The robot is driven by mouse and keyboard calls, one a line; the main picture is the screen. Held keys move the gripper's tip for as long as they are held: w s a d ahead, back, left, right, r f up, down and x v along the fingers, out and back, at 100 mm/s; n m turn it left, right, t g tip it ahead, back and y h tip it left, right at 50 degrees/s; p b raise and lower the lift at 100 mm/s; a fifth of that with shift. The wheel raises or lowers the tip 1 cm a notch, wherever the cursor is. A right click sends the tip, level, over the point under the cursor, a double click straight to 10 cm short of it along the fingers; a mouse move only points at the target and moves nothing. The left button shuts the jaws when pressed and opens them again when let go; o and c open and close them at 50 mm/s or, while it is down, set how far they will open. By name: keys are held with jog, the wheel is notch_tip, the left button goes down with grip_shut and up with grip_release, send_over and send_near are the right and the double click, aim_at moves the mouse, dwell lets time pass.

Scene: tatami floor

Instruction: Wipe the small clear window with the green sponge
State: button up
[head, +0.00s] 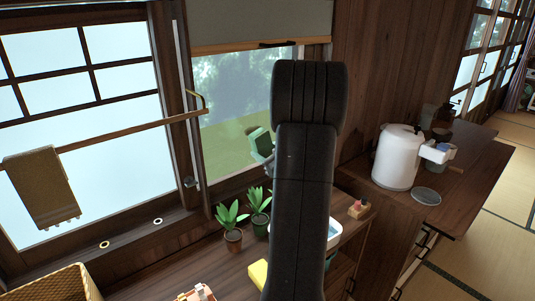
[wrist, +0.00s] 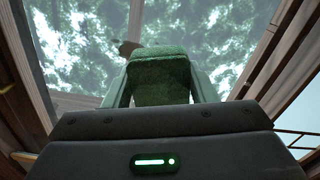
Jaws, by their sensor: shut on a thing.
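The small clear window (head: 225,100) is the pane under a grey blind, left of my arm in the head view. It fills the upper part of the wrist view (wrist: 80,40), with blurred trees behind it. My gripper (wrist: 160,88) is shut on the green sponge (wrist: 160,70), which sits between its two fingers. In the head view the sponge (head: 258,142) is in front of the pane's lower right part, partly hidden by my arm. I cannot tell whether it touches the glass. A brown spot (wrist: 128,47) shows just above and left of the sponge.
Two potted plants (head: 233,240) stand on the wooden counter (head: 190,262) below the window. A yellow block (head: 257,274) lies nearer. A rail (head: 130,130) with a hanging towel (head: 42,187) crosses the left window. A white pot (head: 398,157) stands at right.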

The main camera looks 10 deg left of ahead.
aim_at(246, 139)
jog(key=shift+p+x, duration=0.5)
jog(key=shift+x, duration=2.2)
jog(key=shift+x, duration=1)
jog(key=shift+w+d, duration=0.1)
jog(key=shift+w+d, duration=2.65)
jog(key=shift+d, duration=0.05)
jog(key=shift+s+a+b, duration=2.1)
jog(key=shift+s+a, duration=0.7)
jog(key=shift+a, duration=0.1)
jog(key=shift+d, duration=0.1)
